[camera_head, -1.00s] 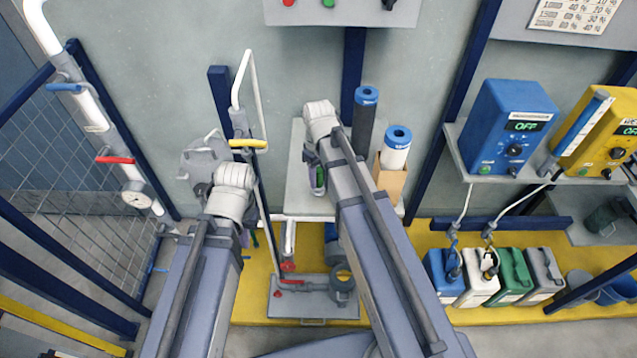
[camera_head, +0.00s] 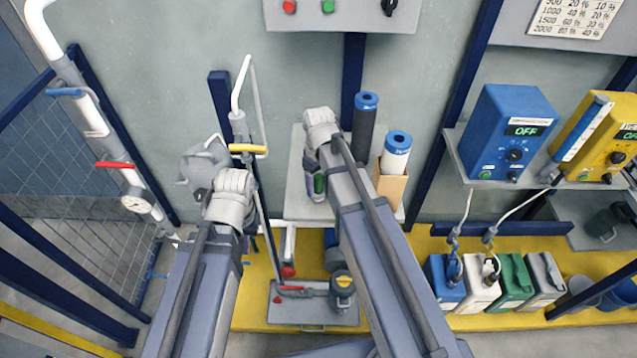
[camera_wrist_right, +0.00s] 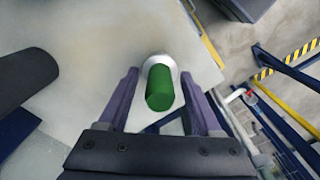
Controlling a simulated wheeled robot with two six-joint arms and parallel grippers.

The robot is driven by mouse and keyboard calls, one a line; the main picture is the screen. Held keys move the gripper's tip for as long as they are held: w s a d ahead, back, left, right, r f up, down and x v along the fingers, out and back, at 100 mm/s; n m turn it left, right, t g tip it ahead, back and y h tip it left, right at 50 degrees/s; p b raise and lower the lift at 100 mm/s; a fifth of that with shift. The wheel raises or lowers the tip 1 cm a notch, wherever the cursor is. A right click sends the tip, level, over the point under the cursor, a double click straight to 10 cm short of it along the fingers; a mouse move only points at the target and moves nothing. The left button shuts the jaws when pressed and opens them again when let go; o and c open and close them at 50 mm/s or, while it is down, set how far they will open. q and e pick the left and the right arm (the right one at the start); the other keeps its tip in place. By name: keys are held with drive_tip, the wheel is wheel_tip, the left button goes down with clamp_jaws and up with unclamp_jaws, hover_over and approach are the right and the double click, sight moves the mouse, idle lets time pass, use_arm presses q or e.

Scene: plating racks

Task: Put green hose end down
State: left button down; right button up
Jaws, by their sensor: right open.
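The green hose end (camera_wrist_right: 160,88), a green cylinder with a pale collar, is seen nearly end-on in the right wrist view. It is over or on the grey shelf (camera_wrist_right: 95,85); the contact is hidden. My right gripper (camera_wrist_right: 161,98) is open, its purple fingers on either side of the hose end with visible gaps. In the head view the green end (camera_head: 318,184) shows at the shelf's left part, beside my right wrist. My left gripper (camera_head: 246,243) is mostly hidden behind its own wrist; its jaw state cannot be seen.
A dark roll (camera_head: 364,125) and a white roll in a cardboard box (camera_head: 391,186) stand close right of my right wrist. A yellow-handled pipe (camera_head: 248,149) rises by my left wrist. Several coloured canisters (camera_head: 515,278) stand on the yellow platform at right.

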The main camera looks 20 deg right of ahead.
wheel_tip(320, 180, up, 12)
drive_tip(key=p, duration=1.2)
drive_tip(key=shift+r, duration=0.2)
drive_tip(key=shift+s, duration=0.15)
drive_tip(key=s+m, duration=0.6)
drive_tip(key=s, duration=0.3)
drive_tip(key=s+a+n+h, duration=0.1)
drive_tip(key=s+a+n, duration=0.3)
drive_tip(key=a, duration=0.6)
drive_tip(key=shift+s+a, duration=0.25)
drive_tip(key=shift+s, duration=0.35)
